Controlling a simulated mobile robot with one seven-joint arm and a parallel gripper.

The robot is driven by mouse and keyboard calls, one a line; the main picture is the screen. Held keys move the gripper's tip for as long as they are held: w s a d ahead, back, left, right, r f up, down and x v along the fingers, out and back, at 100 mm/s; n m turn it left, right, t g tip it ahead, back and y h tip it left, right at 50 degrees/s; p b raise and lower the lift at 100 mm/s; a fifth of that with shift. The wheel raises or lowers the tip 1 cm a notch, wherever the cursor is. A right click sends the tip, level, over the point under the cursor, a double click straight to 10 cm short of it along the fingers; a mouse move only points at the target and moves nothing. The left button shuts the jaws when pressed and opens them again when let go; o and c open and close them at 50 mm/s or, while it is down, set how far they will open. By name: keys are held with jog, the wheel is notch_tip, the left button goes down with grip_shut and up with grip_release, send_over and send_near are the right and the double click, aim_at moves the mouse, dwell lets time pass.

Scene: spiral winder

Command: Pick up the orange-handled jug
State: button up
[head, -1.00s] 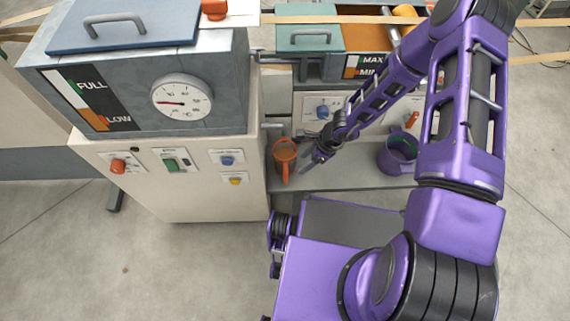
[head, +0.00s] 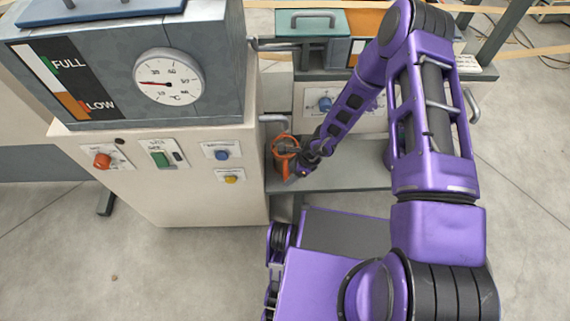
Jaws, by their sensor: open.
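The orange-handled jug (head: 281,163) stands on a low grey shelf just right of the large machine cabinet. Its orange rim and handle show; part of its right side is hidden by my gripper. My gripper (head: 294,155) is at the jug's right side, at the handle, with its jaws open. I cannot tell from this view whether the fingers touch the handle or lie around it.
The cabinet (head: 170,205) with a dial and knobs stands close on the left of the jug. A grey pipe (head: 274,119) sticks out above the jug.

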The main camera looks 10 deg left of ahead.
jog(key=shift+x, duration=0.85)
grip_shut()
jog(key=shift+a+r, duration=0.1)
dwell(0.6)
